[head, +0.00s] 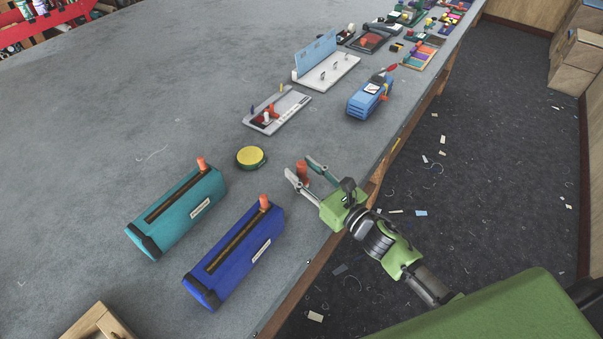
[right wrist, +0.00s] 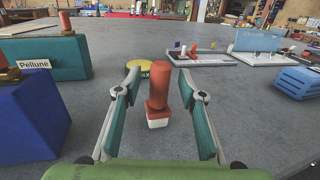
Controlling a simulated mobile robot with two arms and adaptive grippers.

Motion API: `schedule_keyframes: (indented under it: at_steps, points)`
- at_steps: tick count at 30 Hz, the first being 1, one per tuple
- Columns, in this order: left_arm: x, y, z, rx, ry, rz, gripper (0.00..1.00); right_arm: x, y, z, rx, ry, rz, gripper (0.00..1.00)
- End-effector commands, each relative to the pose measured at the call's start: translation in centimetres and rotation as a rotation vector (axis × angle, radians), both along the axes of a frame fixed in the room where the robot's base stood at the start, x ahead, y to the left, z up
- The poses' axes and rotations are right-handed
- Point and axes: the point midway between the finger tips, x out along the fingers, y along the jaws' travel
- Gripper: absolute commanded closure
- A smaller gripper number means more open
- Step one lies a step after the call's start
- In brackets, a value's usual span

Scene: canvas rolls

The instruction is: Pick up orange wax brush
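The orange wax brush (head: 302,172) stands upright on the grey table near its right edge. In the right wrist view the brush (right wrist: 158,90) shows an orange handle above a pale block at its foot. My right gripper (head: 304,168) is open, with one finger on each side of the brush. In the right wrist view there is a gap between the brush and each finger of the gripper (right wrist: 160,92). My left gripper is not in view.
A teal canvas roll (head: 178,213) and a blue canvas roll (head: 235,258), each with an orange peg-like piece, lie to the left. A yellow round tin (head: 251,157) sits behind the brush. A blue device (head: 368,98) and white-based fixtures (head: 328,72) stand farther back.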

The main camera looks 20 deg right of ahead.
Motion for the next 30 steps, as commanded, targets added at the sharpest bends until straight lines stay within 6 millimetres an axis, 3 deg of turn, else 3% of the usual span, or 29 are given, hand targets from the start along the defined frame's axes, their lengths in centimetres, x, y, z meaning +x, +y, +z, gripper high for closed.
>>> schedule_keyframes:
  at_steps: [10, 14, 15, 30]
  points:
    - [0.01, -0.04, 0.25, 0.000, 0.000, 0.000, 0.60, 0.79, 0.38, -0.06, 0.001, 0.000, 0.001, 0.63]
    - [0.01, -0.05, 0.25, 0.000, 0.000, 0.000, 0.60, 0.79, 0.37, -0.05, 0.001, 0.000, 0.000, 0.97]
    - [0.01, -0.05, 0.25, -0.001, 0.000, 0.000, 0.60, 0.78, 0.36, -0.05, 0.001, 0.000, 0.000, 1.00]
    - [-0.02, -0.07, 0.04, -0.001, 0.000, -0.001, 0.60, 0.78, 0.35, 0.69, -0.002, -0.002, 0.003, 1.00]
